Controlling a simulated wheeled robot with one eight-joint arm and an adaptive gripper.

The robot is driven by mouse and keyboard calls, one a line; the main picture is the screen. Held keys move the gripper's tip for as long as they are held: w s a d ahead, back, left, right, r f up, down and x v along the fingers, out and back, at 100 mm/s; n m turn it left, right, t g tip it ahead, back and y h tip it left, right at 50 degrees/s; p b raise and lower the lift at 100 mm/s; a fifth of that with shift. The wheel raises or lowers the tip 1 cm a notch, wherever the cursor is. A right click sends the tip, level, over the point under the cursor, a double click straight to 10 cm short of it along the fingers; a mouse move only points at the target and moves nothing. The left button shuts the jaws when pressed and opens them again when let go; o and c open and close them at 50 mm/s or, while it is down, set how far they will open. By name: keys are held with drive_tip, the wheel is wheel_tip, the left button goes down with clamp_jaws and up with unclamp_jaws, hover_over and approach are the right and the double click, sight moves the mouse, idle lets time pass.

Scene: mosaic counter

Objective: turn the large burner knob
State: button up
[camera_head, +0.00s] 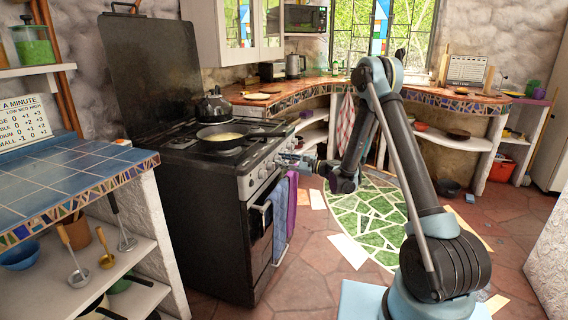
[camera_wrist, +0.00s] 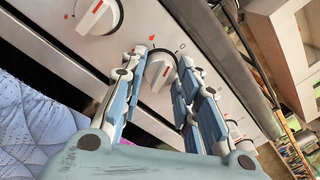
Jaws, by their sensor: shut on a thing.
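The stove (camera_head: 205,225) stands left of centre in the head view, with a row of burner knobs along its front panel. In the wrist view a white knob with a red line (camera_wrist: 159,71) sits between the two fingers of my gripper (camera_wrist: 162,60), which is shut on it. The knob's line is tilted from the panel's edge. The pictures do not tell which burner this knob serves. Another white knob (camera_wrist: 97,15) with a red line is at the upper left. In the head view my gripper (camera_head: 291,158) is at the right end of the panel, and the held knob is hidden.
A frying pan (camera_head: 222,137) and a kettle (camera_head: 213,106) stand on the stovetop. Blue (camera_head: 280,218) and purple (camera_head: 292,198) towels hang on the oven handle below my gripper. A tiled counter (camera_head: 65,182) is at the left.

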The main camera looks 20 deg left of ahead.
drive_tip(key=n, duration=0.8)
drive_tip(key=n+g, duration=0.1)
drive_tip(key=n, duration=0.7)
drive_tip(key=shift+f+y, duration=0.2)
drive_tip(key=shift+y, duration=0.2)
drive_tip(key=shift+n, duration=0.3)
drive_tip(key=o, duration=1.1)
drive_tip(key=shift+w, duration=0.1)
drive_tip(key=shift+d, duration=0.1)
drive_tip(key=d, duration=0.8)
drive_tip(key=d+f, duration=0.1)
drive_tip(key=d, duration=0.3)
drive_tip(key=shift+s, duration=0.4)
